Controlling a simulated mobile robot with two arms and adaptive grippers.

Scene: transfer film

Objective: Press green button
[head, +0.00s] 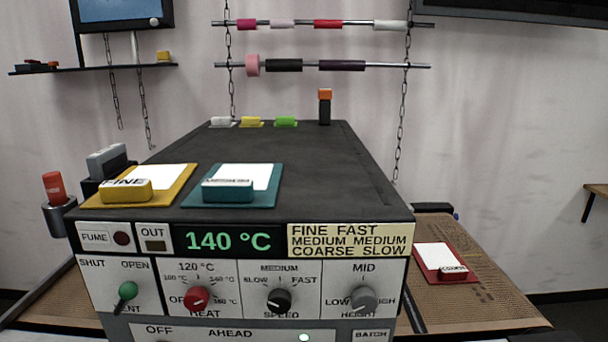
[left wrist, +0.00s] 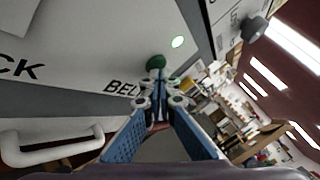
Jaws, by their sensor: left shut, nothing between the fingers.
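In the left wrist view a dark green round button (left wrist: 156,62) sticks out of the machine's pale panel, beside lettering that begins "BEL". My left gripper (left wrist: 158,88) is shut and empty, its blue-padded fingers meeting just in front of the button. The tips overlap the button's lower edge in this view; I cannot tell whether they touch it.
The machine's front panel (head: 141,329) carries a green-knobbed lever (head: 127,290), a red heat knob (head: 196,299), a black speed knob (head: 278,300) and a grey height knob (head: 362,298). The display (head: 229,240) reads 140 °C. A white handle (left wrist: 50,143) projects at lower left in the wrist view.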

